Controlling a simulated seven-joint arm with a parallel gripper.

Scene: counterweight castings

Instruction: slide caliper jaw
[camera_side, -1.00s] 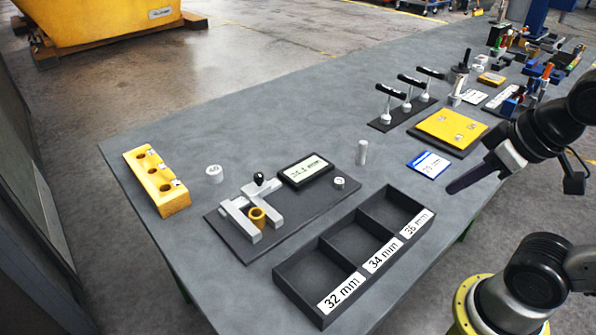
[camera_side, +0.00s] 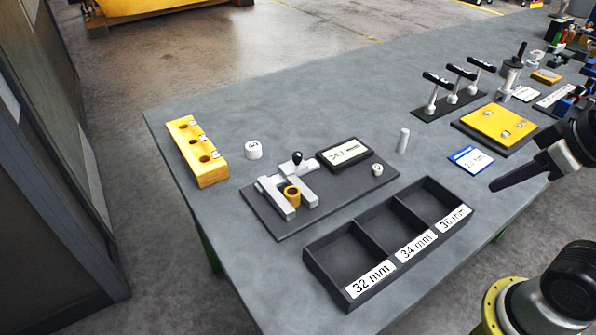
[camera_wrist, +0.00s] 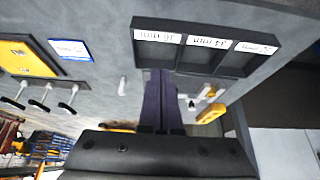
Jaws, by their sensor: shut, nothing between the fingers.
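The caliper (camera_side: 275,199) lies on a dark base plate (camera_side: 335,207); its grey jaws stand on either side of a brass-coloured bushing (camera_side: 292,195). A black knob (camera_side: 297,157) stands on the jaw nearer the display. The display (camera_side: 346,153) appears to read 34.1 mm. My gripper (camera_side: 494,186) has dark purple fingers, shut and empty, raised to the right of the caliper near the blue-edged card (camera_side: 471,159). In the wrist view the fingers (camera_wrist: 161,73) lie together, and the caliper shows only partly, small, beyond them to the right.
A three-compartment tray (camera_side: 350,246) labelled 32, 34 and 36 mm stands in front of the caliper; its compartments look empty. A yellow block with holes (camera_side: 198,155), a white cylinder (camera_side: 253,150) and an upright grey pin (camera_side: 403,140) stand nearby. Black-handled clamps (camera_side: 453,90) stand behind.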

